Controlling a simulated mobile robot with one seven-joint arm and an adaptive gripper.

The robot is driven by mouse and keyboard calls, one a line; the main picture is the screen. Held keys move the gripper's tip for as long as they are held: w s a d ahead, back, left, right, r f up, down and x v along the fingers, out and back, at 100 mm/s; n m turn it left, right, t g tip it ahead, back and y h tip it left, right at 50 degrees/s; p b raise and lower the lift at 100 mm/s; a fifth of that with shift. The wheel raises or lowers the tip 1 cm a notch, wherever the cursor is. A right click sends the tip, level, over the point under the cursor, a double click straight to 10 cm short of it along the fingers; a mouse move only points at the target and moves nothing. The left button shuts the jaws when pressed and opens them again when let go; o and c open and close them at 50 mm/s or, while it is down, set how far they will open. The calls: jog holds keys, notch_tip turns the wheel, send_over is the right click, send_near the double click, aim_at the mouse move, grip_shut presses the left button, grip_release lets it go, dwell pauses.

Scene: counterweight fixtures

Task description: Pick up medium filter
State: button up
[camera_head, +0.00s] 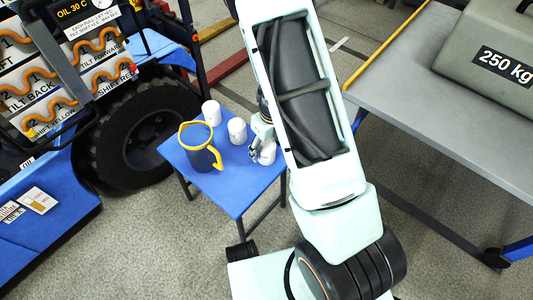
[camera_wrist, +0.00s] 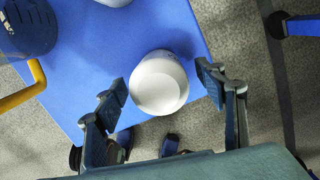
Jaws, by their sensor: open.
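Three white filters stand on a small blue table (camera_head: 235,190): a back one (camera_head: 211,114), a middle one (camera_head: 237,131) and a front right one (camera_head: 267,153). I cannot tell for sure from their sizes which is the medium filter. My gripper (camera_head: 258,142) is at the front right filter, which it partly hides in the head view. In the wrist view that white filter (camera_wrist: 158,84) lies between the spread fingers of my gripper (camera_wrist: 163,91), with the left and right fingertips on either side. The gripper is open, and contact is not clear.
A dark jug (camera_head: 199,152) with a yellow rim and handle stands left of the filters; it also shows in the wrist view (camera_wrist: 28,30). A blue vehicle with a large tyre (camera_head: 140,130) is at left. A grey table (camera_head: 450,150) with a 250 kg weight (camera_head: 490,50) is at right.

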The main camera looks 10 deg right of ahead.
jog(key=shift+w+f, duration=0.1)
jog(key=shift+f, duration=0.5)
jog(key=shift+r, duration=0.1)
jog(key=shift+c, duration=0.4)
jog(key=c, duration=1.4)
jog(key=shift+r, duration=0.1)
